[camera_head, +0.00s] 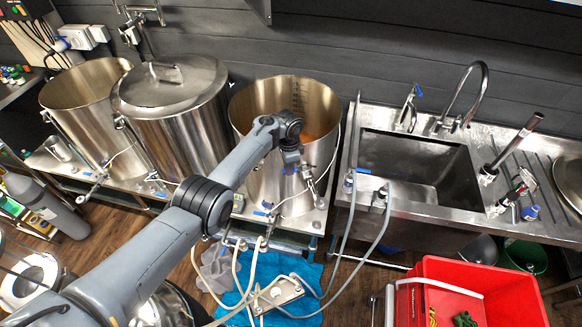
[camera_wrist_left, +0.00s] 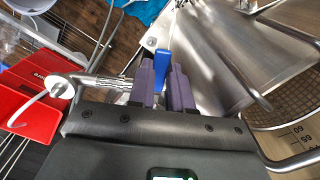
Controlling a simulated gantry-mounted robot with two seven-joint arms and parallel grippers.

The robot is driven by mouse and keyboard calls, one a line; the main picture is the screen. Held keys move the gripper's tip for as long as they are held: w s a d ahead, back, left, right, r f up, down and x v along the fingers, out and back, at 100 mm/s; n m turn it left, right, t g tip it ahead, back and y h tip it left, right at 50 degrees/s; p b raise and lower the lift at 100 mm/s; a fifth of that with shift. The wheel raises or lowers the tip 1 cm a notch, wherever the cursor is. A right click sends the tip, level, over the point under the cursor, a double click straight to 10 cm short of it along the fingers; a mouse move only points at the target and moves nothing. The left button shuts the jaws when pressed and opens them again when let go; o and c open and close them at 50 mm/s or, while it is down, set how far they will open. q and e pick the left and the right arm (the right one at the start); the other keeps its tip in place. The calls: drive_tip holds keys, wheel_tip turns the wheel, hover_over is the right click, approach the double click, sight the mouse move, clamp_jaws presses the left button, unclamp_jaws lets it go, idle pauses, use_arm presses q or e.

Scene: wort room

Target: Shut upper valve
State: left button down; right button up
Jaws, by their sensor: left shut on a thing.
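The upper valve's blue lever (camera_wrist_left: 162,63) shows in the left wrist view, between the two purple fingers of my left gripper (camera_wrist_left: 163,82). The fingers are shut on the lever. In the head view my left gripper (camera_head: 291,162) is at the front wall of the open steel kettle (camera_head: 262,185) on the right. A bit of blue lever (camera_head: 289,170) shows just below it there; the valve body is mostly hidden. My right gripper is in neither view.
A lidded kettle (camera_head: 170,125) and another open kettle (camera_head: 85,110) stand to the left. A steel sink (camera_head: 440,212) is to the right. Hoses (camera_head: 345,240) hang down over a blue cloth (camera_head: 272,272). A red crate (camera_head: 405,292) stands at the lower right.

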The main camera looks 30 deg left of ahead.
use_arm(q)
drive_tip(key=c, duration=1)
unclamp_jaws()
drive_tip(key=shift+c, duration=0.2)
drive_tip(key=shift+r, duration=0.6)
wheel_tip(320, 180, up, 10)
drive_tip(key=p, duration=0.1)
drive_tip(key=shift+f+p, duration=0.2)
drive_tip(key=shift+p, duration=0.1)
